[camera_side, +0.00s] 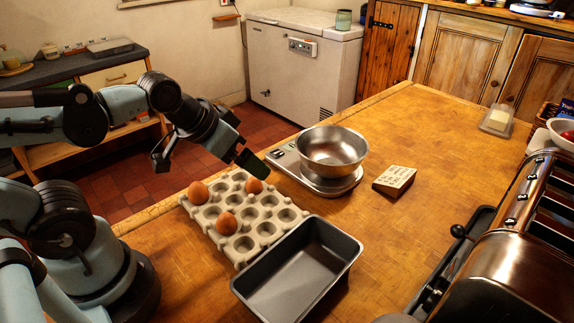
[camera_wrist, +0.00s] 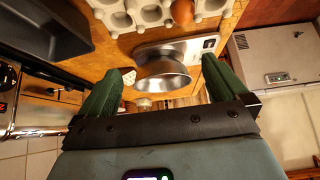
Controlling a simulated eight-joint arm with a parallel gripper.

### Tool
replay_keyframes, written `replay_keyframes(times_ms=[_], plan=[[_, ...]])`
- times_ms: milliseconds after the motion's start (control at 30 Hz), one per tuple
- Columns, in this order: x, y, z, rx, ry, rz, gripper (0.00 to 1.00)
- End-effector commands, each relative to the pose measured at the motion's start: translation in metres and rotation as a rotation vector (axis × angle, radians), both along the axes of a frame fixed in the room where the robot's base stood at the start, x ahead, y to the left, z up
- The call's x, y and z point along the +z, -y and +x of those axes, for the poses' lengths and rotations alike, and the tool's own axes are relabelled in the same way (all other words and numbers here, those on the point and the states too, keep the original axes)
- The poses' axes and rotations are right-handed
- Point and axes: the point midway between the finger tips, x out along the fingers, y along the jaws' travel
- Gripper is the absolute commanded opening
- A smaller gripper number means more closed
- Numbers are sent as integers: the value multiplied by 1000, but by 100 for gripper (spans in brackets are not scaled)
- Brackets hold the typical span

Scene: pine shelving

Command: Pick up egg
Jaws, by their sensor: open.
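Three brown eggs sit in a grey egg tray on the wooden table in the side view: a left egg (camera_side: 198,193), a back egg (camera_side: 254,186) and a front egg (camera_side: 226,223). The egg tray (camera_side: 268,228) has several empty cups. My gripper (camera_side: 250,165) is above the tray's far edge, near the back egg and apart from it. In the wrist view my gripper (camera_wrist: 160,85) shows two green fingers spread wide with nothing between them. One egg (camera_wrist: 183,12) shows at the top of the wrist view, cut off by the frame edge.
A steel bowl (camera_side: 333,150) stands on a kitchen scale (camera_side: 285,158) just right of my gripper. A dark loaf tin (camera_side: 298,272) is in front of the tray. A small card box (camera_side: 394,180) lies right of the bowl. A toaster (camera_side: 500,250) stands at front right.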

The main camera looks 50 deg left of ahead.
Motion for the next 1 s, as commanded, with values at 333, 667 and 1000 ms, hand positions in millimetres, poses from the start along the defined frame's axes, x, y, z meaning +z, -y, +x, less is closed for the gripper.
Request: replay_keyframes(times_ms=[333, 667, 1000], plan=[[0, 0, 0, 0, 0, 0, 91], [0, 0, 0, 0, 0, 0, 60], [0, -13, -2, 190, -65, -97, 60]])
